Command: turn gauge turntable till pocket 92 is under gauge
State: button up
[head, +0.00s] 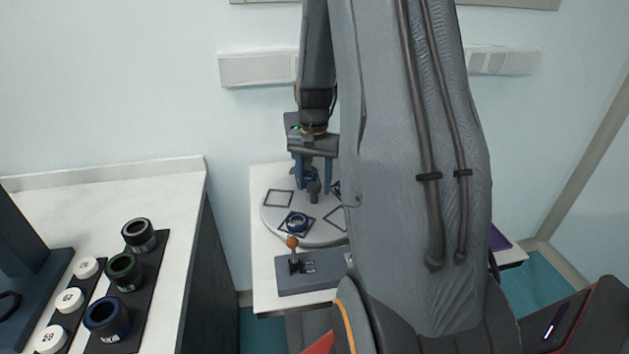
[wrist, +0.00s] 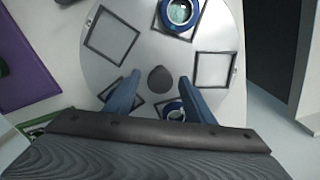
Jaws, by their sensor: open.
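The gauge turntable (head: 270,213) is a pale grey disc with several black square pockets; it fills much of the wrist view (wrist: 150,25). A dark centre knob (wrist: 160,79) rises from it. My gripper (wrist: 159,78) is open, its two blue fingers on either side of the knob with gaps; the head view (head: 314,186) also shows the knob between them. One blue ringed part (wrist: 180,12) sits in the pocket at the top of the wrist view, and another (wrist: 173,112) is partly behind the right finger. I cannot read any pocket number or identify the gauge.
A grey lever box (head: 312,270) with an orange ball handle (head: 292,242) stands in front of the turntable. The left counter (head: 185,185) holds a black strip with several dark ringed parts (head: 125,270) and numbered white caps (head: 68,300). My arm hides the table's right part.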

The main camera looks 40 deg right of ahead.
grip_shut()
